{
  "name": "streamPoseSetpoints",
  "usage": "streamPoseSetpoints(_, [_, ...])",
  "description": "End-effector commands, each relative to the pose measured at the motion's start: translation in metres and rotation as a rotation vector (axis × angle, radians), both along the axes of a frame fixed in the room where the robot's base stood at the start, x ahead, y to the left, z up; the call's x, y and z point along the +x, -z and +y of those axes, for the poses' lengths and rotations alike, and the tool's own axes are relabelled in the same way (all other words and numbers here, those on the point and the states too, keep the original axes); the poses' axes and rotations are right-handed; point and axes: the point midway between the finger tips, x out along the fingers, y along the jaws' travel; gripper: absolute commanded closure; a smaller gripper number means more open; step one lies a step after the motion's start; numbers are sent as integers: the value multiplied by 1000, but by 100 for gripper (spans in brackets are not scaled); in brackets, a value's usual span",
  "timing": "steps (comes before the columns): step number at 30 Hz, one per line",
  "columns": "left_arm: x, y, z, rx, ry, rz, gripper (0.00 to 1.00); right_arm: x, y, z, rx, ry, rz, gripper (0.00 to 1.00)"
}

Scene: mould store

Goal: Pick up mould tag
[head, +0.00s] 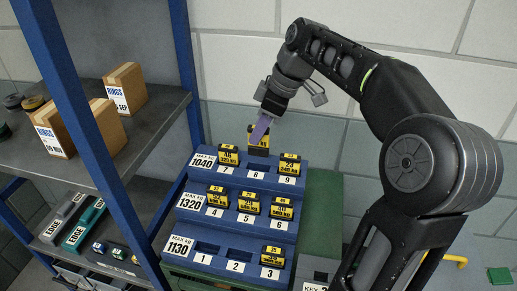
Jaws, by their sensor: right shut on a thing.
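My right gripper (261,130), with a purple finger showing, is shut on a yellow-and-black mould tag (259,149). It holds the tag above the slot labelled 8 in the top row of the blue stepped rack (208,230). The tag sits higher than its neighbours, the tag at slot 7 (228,155) and the tag at slot 9 (290,164). The finger hides part of the held tag, and its print is too small to read. My left gripper is not in view.
Tags stand in slots 4, 5, 6 and 3; slots 1 and 2 look empty. A blue-framed shelf (82,110) on the left holds cardboard boxes (126,89). The wall (230,60) is behind the rack. A green cabinet (320,205) is beside it.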

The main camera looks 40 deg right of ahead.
Motion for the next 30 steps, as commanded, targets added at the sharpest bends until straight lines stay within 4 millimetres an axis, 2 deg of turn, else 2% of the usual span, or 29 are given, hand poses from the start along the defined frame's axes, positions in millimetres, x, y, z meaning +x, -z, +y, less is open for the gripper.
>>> streamPoseSetpoints(3, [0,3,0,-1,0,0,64,1,-18,0,0,1,-3,100])
streamPoseSetpoints(7, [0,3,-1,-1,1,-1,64,0,-27,0,1,0,-1,100])
streamPoseSetpoints(30, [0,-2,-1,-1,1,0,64,0,-33,0,0,0,0,100])
